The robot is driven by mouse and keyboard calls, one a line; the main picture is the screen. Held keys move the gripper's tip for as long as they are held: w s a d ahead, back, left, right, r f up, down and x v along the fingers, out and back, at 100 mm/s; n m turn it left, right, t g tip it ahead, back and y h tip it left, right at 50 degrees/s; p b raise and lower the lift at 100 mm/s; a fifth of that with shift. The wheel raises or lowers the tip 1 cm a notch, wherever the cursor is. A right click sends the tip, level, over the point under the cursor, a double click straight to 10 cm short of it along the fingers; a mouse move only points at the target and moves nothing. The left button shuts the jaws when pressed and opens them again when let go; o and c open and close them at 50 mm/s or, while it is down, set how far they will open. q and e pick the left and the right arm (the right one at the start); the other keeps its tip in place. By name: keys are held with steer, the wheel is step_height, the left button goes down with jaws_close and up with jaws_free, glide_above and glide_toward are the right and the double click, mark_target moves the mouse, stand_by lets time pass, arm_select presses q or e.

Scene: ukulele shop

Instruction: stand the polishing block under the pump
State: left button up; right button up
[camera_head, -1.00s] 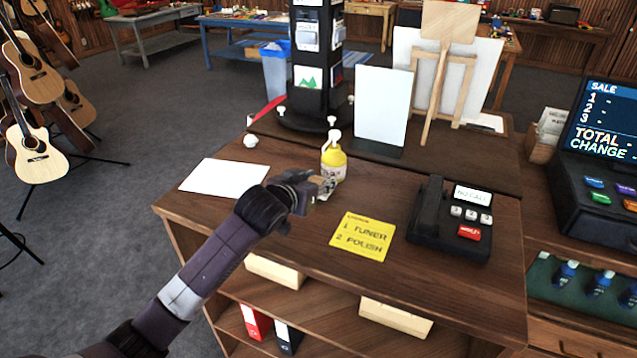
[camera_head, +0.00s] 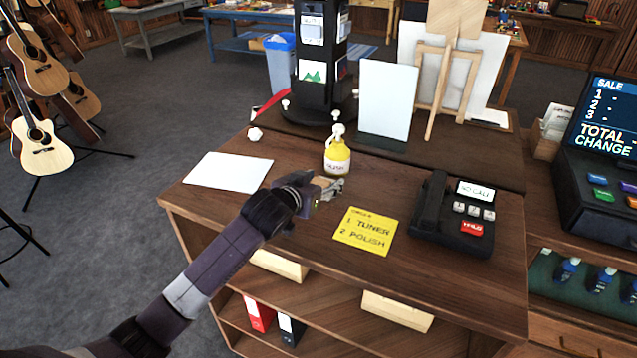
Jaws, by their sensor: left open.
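A yellow bottle with a white pump top (camera_head: 338,158) stands upright on the wooden counter, just beyond my left gripper. My left gripper (camera_head: 332,190) is open, low over the counter, with a small gap between it and the bottle. A small tan piece (camera_head: 322,181) shows at the fingers; it may be the polishing block, but I cannot tell whether it lies between them or behind them. The gripper and wrist hide part of the counter there. My right gripper is not in view.
A white sheet (camera_head: 229,172) lies to the left. A black display stand (camera_head: 322,80) and a white board (camera_head: 387,100) stand behind. The counter's front (camera_head: 290,245) is bare.

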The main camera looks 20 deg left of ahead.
arm_select(q)
steer(key=shift+s+r, duration=0.15)
steer(key=shift+s, duration=0.1)
steer(key=b+v, duration=0.2)
steer(key=v, duration=0.9)
steer(key=shift+s+r, duration=0.1)
steer(key=shift+s, duration=0.2)
